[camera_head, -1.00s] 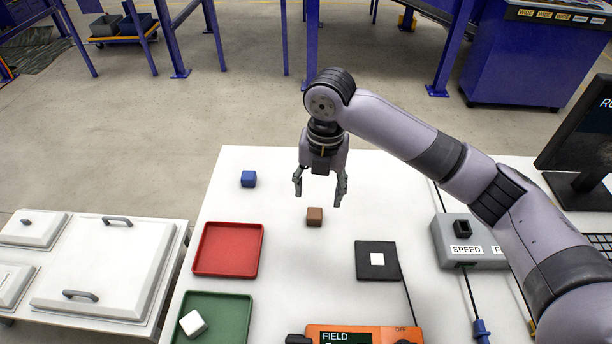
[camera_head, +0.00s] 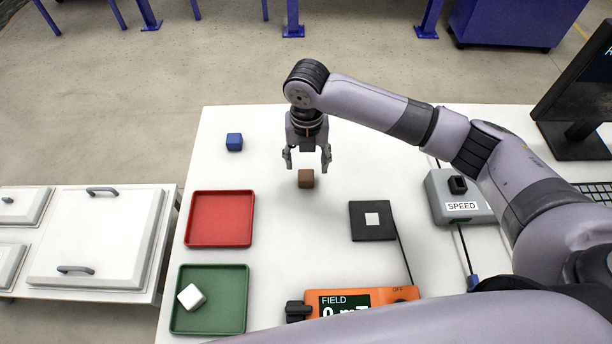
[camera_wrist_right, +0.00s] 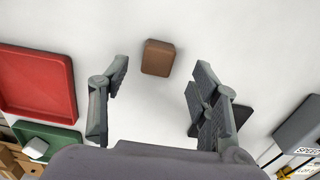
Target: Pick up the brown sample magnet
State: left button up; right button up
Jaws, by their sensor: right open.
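The brown sample magnet (camera_head: 306,179) is a small cube on the white table, right of and above the red tray. My right gripper (camera_head: 307,161) is open and empty, pointing down just behind and above the magnet in the head view. In the right wrist view the magnet (camera_wrist_right: 158,58) lies beyond the gap between the two spread fingertips (camera_wrist_right: 160,78), apart from both. My left gripper does not show, though a grey arm link crosses the bottom of the head view.
A red tray (camera_head: 193,220) and a green tray (camera_head: 175,300) holding a white cube (camera_head: 191,297) stand left. A blue cube (camera_head: 234,142) lies behind. A black pad (camera_head: 372,233), orange field meter (camera_head: 375,297) and speed box (camera_head: 440,190) stand nearby. Table around the magnet is clear.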

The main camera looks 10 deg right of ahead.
aim_at(306, 175)
jog(key=shift+s+a+f+p, duration=0.1)
jog(key=shift+s+f+p, duration=0.1)
jog(key=shift+f, duration=1.25)
jog(key=shift+s+f+p, duration=0.1)
jog(key=shift+f+p, duration=0.05)
jog(key=shift+f, duration=1.25)
jog(key=shift+c, duration=0.4)
jog(key=c, duration=1.2)
jog(key=shift+r, duration=0.1)
